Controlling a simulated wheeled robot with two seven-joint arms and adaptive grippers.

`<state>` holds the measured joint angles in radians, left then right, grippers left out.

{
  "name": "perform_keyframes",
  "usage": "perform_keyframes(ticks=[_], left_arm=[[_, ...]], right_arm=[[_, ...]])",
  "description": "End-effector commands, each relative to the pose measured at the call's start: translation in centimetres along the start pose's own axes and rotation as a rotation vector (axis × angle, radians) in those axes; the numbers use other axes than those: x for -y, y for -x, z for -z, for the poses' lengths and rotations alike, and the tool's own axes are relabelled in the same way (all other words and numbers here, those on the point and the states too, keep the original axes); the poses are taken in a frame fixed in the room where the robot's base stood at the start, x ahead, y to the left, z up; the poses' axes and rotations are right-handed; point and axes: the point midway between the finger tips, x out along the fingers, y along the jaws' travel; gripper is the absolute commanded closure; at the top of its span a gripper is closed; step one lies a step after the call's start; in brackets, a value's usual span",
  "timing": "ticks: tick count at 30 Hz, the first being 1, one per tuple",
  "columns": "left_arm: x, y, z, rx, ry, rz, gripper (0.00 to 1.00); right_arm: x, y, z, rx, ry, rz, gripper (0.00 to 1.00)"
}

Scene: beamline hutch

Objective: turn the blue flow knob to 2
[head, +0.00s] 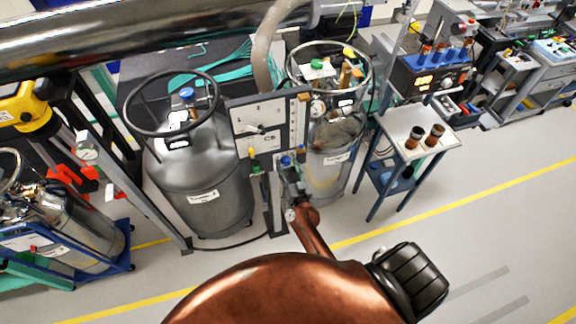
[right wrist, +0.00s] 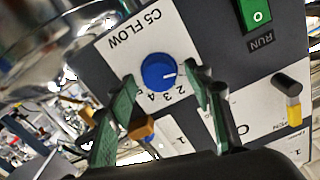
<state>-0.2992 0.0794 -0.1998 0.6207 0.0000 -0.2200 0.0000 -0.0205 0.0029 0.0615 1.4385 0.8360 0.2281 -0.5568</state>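The blue flow knob (right wrist: 158,72) sits on a white plate (right wrist: 122,50) marked "C5 FLOW" in the right wrist view. Its white pointer line points to the right in that picture. The numbers 2, 3 and 4 read upside down below the knob, and the pointer is short of the 2; any mark behind the finger is hidden. My right gripper (right wrist: 160,77) is open, its green fingers on either side of the knob's lower part. I cannot tell whether they touch it. In the head view my right gripper (head: 291,174) is at the panel's lower right. My left gripper is not in view.
A green switch (right wrist: 258,14) marked RUN and a yellow-tipped black lever (right wrist: 290,97) are on the same panel. In the head view the panel (head: 262,128) stands between a grey tank (head: 195,165) and a shiny cylinder (head: 327,175). A small table (head: 425,125) is to the right.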

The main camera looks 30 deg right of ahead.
Motion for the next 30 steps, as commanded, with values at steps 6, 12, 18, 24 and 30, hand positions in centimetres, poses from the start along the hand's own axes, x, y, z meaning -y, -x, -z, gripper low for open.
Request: perform_keyframes(ticks=[6, 12, 18, 24, 30], left_arm=[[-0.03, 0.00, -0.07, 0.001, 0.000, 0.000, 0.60], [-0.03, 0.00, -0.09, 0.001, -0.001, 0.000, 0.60], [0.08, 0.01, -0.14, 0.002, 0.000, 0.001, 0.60], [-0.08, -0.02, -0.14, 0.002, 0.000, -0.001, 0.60], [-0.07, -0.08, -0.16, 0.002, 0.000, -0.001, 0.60]], right_arm=[[-0.01, 0.03, -0.01, 0.000, 0.000, 0.000, 0.69], [-0.01, 0.04, -0.01, 0.000, 0.000, 0.000, 0.83], [-0.30, -0.04, 0.08, 0.000, 0.002, 0.000, 0.95], [-0.09, 0.04, 0.00, 0.000, -0.016, -0.001, 0.95], [-0.11, 0.06, -0.03, 0.000, -0.094, -0.001, 0.95]])
